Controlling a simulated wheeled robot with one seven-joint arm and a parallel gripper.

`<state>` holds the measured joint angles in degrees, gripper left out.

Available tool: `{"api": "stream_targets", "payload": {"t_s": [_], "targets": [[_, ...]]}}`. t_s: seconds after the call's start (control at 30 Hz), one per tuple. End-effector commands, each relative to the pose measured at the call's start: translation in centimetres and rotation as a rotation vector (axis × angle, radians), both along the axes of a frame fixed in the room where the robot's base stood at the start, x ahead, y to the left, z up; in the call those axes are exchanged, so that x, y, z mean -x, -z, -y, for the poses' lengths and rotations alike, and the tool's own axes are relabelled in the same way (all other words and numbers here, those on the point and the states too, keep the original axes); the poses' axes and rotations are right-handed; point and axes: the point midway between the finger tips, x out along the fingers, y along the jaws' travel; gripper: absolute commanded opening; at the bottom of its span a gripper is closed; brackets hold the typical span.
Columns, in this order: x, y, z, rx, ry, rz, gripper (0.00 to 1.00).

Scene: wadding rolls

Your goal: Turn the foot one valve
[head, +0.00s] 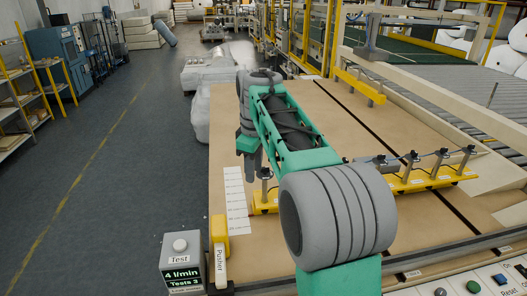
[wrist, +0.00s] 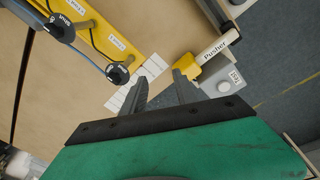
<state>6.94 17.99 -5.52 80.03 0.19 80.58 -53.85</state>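A yellow valve bar (head: 428,179) lies across the table, with several upright valves on it; my arm hides its middle. The wrist view shows the bar (wrist: 88,28) at upper left, with two dark round valve knobs, the end knob (wrist: 117,74) and a farther knob (wrist: 60,28). Their small lettering is not clear enough to tell which is foot one. In the head view the leftmost valve (head: 265,183) stands at the bar's left end. My gripper (wrist: 160,84) points down with its fingers apart and nothing between them, to the right of the end knob and not touching it.
A white label strip (head: 236,202) lies on the table left of the bar. A yellow Pusher lever (head: 219,232) and a grey Test box (head: 181,268) stand at the front-left edge. A conveyor (head: 440,85) runs at the right. The brown tabletop behind the bar is mostly clear.

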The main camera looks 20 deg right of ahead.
Motion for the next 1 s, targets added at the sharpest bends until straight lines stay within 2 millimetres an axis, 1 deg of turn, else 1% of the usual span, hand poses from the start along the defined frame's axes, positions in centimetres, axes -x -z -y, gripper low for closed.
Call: {"api": "stream_targets", "payload": {"t_s": [0.03,0.1,0.2,0.3,0.4,0.53,0.67,0.7,0.8,0.9,1.0], "targets": [[-2.5,-1.5,1.3,0.008,-0.08,-0.025,0.35],[-5.0,-2.3,2.9,0.016,-0.209,-0.055,0.35],[-7.5,-2.5,4.8,0.02,-0.368,-0.088,0.35],[-8.7,-2.2,6.1,0.019,-0.482,-0.11,0.35],[-9.1,-1.8,6.7,0.017,-0.541,-0.122,0.35],[-9.2,-0.8,6.9,0.017,-0.559,-0.124,0.35],[-9.0,1.3,6.9,0.016,-0.557,-0.125,0.35],[-9.0,2.4,6.9,0.016,-0.557,-0.126,0.35],[-9.0,4.2,6.9,0.017,-0.555,-0.124,0.35],[-9.1,5.4,6.9,0.017,-0.556,-0.123,0.35],[-9.1,6.1,6.9,0.018,-0.555,-0.122,0.35]]}}
